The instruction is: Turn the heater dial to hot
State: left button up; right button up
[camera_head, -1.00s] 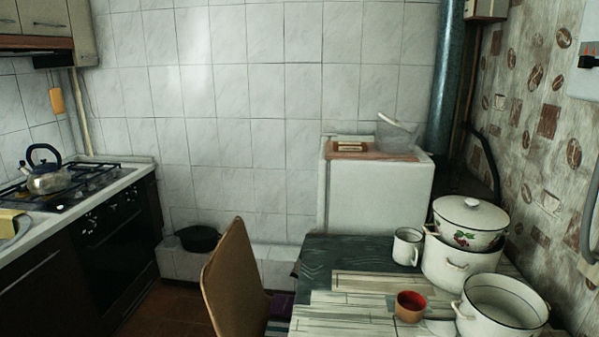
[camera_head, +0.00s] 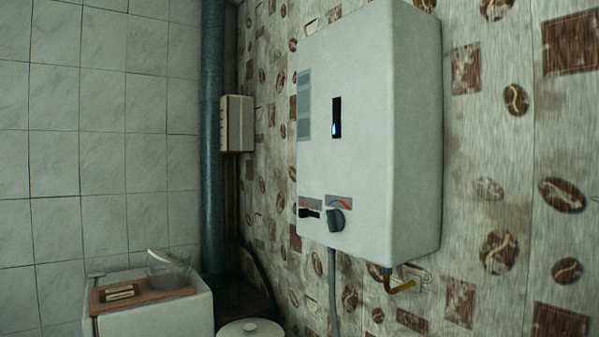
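The white water heater (camera_head: 365,130) hangs on the patterned wall right of the middle. Its round grey dial (camera_head: 336,220) is low on the front, under a label with a blue and red arc (camera_head: 339,202). The exact setting of the dial is too small to tell. A black slider (camera_head: 309,213) is left of the dial. A small dark window (camera_head: 336,118) higher up shows a blue glow. Neither of my grippers is in view.
A blue-green pipe (camera_head: 213,140) and a small white box (camera_head: 237,123) are left of the heater. A grey hose (camera_head: 333,290) and a brass pipe (camera_head: 398,286) come out below it. A white cabinet (camera_head: 150,318) and a white pot lid (camera_head: 250,328) are at the bottom.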

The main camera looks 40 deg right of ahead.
aim_at(336, 219)
jog(key=z, duration=1.6)
